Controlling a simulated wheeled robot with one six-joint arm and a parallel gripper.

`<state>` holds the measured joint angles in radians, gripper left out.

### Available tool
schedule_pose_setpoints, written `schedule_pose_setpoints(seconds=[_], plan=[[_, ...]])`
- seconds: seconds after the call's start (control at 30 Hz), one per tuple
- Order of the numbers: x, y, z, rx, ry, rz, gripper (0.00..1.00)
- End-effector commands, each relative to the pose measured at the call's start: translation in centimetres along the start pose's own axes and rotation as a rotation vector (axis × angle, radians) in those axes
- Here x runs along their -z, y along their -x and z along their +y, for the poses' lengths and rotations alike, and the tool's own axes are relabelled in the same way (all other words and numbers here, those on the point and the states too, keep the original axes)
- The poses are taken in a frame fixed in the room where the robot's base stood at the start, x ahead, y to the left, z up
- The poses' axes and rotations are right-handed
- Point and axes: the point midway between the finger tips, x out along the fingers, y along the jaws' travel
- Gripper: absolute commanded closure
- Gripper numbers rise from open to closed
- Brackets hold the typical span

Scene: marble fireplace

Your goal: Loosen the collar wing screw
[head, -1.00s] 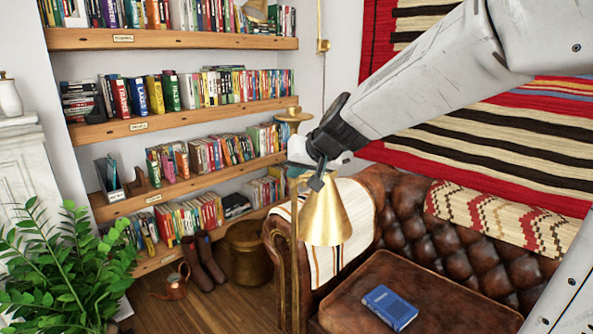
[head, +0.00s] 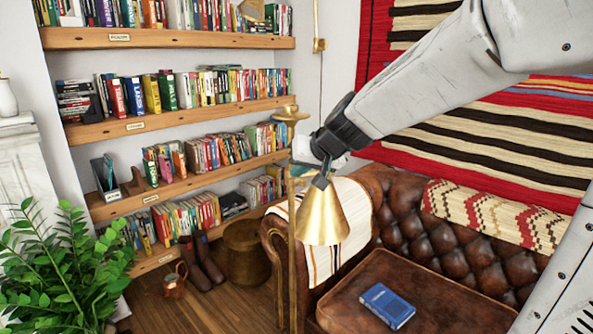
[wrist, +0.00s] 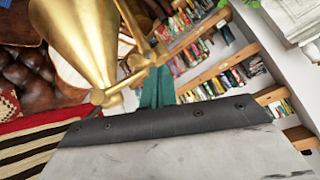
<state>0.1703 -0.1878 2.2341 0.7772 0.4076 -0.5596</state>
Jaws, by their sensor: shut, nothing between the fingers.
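A brass floor lamp with a cone shade (head: 323,215) and a thin pole (head: 292,250) stands in front of the sofa's left arm. In the wrist view the lamp's shade (wrist: 75,35) is large and close, with brass joint parts (wrist: 137,62) beside it. My gripper (wrist: 157,78) shows there as two teal fingers, shut together with nothing between them, close to the brass joint. In the head view it is by the lamp's upper end, partly hidden by my dark wrist. I cannot clearly make out the collar wing screw, or tell whether the fingers touch the brass.
A brown leather sofa (head: 410,225) with a blue book (head: 387,305) on its seat is behind and right of the lamp. Bookshelves (head: 180,115) line the left wall. A leafy plant (head: 60,265) is at lower left. Wooden floor (head: 225,305) is open left of the pole.

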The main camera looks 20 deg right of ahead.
Motion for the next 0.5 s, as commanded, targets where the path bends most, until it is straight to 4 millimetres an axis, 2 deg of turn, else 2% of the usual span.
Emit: schedule_pose_setpoints(seconds=[0.23,0.5], plan=[[3.0,2.9,-0.4,-0.004,-0.002,0.008,1.0],[2.8,9.1,-1.1,-0.004,-0.003,0.007,1.0]])
